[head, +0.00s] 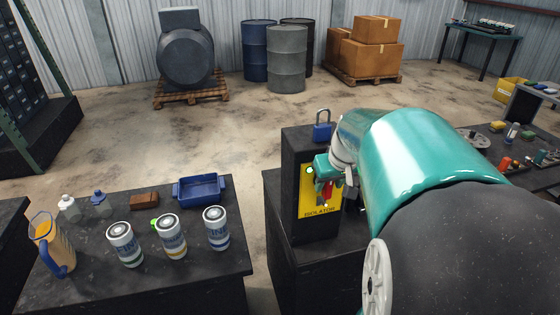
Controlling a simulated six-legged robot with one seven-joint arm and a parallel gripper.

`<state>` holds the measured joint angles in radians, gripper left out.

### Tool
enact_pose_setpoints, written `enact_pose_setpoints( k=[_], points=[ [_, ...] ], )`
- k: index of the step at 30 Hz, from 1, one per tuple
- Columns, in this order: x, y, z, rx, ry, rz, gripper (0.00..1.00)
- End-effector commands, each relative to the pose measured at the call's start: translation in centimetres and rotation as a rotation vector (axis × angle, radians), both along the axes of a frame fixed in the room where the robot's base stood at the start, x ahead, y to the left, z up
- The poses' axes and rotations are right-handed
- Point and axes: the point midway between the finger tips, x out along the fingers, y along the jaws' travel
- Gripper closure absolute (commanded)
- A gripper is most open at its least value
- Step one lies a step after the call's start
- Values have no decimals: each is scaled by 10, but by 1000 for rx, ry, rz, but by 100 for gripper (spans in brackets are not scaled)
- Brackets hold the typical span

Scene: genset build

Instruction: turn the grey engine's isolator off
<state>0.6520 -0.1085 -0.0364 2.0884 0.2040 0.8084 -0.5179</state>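The isolator (318,211) is a black upright box with a yellow front panel lettered ISOLATOR, on a dark stand right of centre. A red part (326,190), probably its handle, shows on the panel, partly covered by my gripper. My gripper (327,181) is right in front of the panel, close to the red part. I cannot tell whether it touches or grips it. The fingers are small and partly hidden, and the handle's setting is unclear. A green light shows at the panel's upper left. A grey rounded machine (186,62), possibly the grey engine, sits on a pallet at the back.
A blue padlock (322,126) stands on top of the isolator box. The left bench (200,272) holds several cans, a jug, bottles and a blue tray (199,189). The right bench carries small items. My teal arm hides the area right of the isolator. Open floor lies behind.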

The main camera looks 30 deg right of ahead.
Motion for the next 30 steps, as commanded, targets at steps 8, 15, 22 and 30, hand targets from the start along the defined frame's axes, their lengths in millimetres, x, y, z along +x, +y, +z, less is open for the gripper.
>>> enact_pose_setpoints(
  k=[8, 15, 22, 30],
  points=[
    [8, -5, -22, -1, 0, -1, 60],
    [8, -6, -22, -1, 0, 0, 62],
    [8, -6, -22, 0, 0, 0, 96],
    [8, -5, -21, 29, -7, -1, 96]
  ],
)
